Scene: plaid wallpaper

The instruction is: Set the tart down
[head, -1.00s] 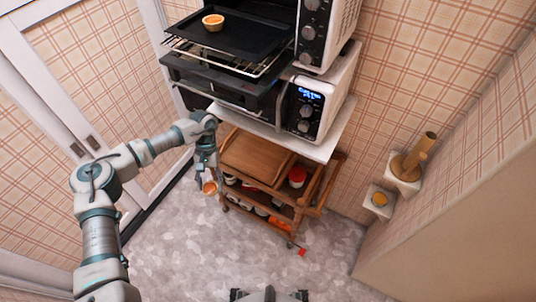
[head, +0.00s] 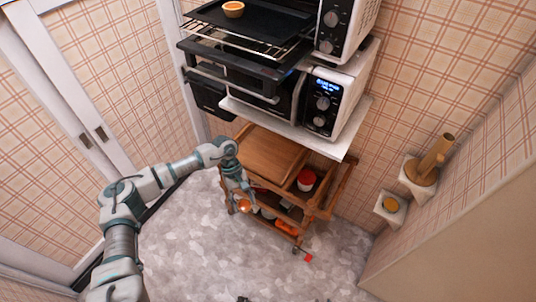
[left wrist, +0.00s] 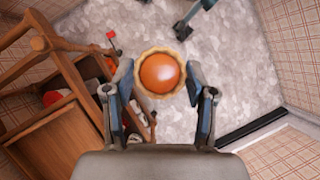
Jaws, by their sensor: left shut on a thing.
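My left gripper (head: 240,196) is shut on a small tart (head: 244,206) with an orange-red filling and a pale crust. The left wrist view shows the tart (left wrist: 160,75) between the two fingertips of the left gripper (left wrist: 163,88), above the floor and beside the wooden cart. In the head view the gripper hangs in front of the cart's left side, below its top level. A second tart (head: 233,9) sits on a black tray (head: 275,22) in the open upper oven.
The wooden cart (head: 262,150) has a bare-looking board on top and a red-and-white jar (head: 306,180); its lower shelves hold several items. A microwave (head: 322,103) stands on a white shelf (head: 290,132) above it. Small wall shelves are at right.

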